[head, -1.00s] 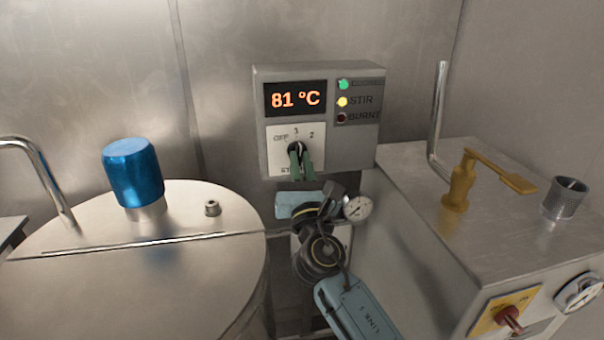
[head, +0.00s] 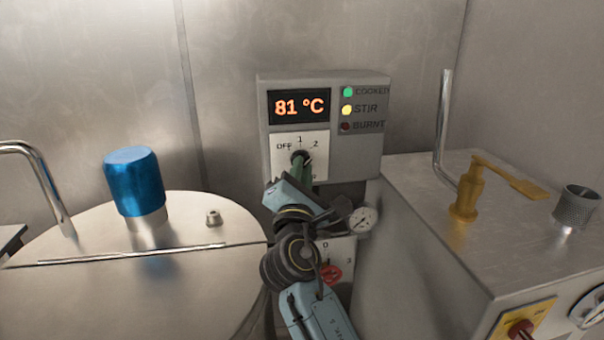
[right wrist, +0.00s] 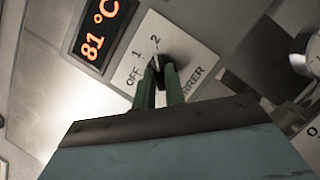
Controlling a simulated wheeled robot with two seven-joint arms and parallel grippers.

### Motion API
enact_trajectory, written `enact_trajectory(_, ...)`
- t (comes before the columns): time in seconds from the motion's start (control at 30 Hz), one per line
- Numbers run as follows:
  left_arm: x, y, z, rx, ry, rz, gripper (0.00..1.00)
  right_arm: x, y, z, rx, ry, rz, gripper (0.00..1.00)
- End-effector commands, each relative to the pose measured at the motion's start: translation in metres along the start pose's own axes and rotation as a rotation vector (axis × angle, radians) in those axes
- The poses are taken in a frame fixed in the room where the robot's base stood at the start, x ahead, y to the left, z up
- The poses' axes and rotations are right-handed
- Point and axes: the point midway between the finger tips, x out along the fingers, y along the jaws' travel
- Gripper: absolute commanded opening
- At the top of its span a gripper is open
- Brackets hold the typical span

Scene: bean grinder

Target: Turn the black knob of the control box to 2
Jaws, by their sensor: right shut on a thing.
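The grey control box (head: 365,155) is on the back wall, with a display reading 81 °C. Its black knob (head: 301,158) sits on a white plate (head: 284,168) marked OFF, 1 and 2. The right wrist view also shows the knob (right wrist: 178,70), with the 2 near its top. My right gripper (head: 302,168) has its green fingers shut on the knob from the front and below. In the right wrist view, the fingers (right wrist: 159,78) lie on either side of it. The fingers cover part of the knob, and I cannot tell exactly where it points. My left gripper is not in view.
Left is a round metal vessel (head: 100,285) with a blue cap (head: 135,182). Right is a metal cabinet (head: 420,190) with a yellow lever tap (head: 466,195). A gauge (head: 363,220) and a red knob (head: 330,274) are close to my right arm.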

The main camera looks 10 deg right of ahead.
Motion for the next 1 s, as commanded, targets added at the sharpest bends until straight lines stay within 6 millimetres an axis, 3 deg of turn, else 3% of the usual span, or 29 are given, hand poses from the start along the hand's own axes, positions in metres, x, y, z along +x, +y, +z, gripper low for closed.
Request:
enact_trajectory(0.5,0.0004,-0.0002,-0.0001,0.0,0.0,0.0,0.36,-0.0005,-0.0007,-0.0012,0.017,0.003,-0.009,0.0)
enact_trajectory(0.53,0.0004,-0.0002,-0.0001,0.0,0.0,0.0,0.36,-0.0005,-0.0008,-0.0012,0.017,0.003,-0.009,0.16)
enact_trajectory(0.67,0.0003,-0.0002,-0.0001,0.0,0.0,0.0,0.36,-0.0004,-0.0005,-0.0009,0.016,0.002,-0.008,0.33)
enact_trajectory(1.0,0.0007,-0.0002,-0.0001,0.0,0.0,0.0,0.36,-0.003,-0.0003,-0.0008,0.015,0.001,-0.007,0.34)
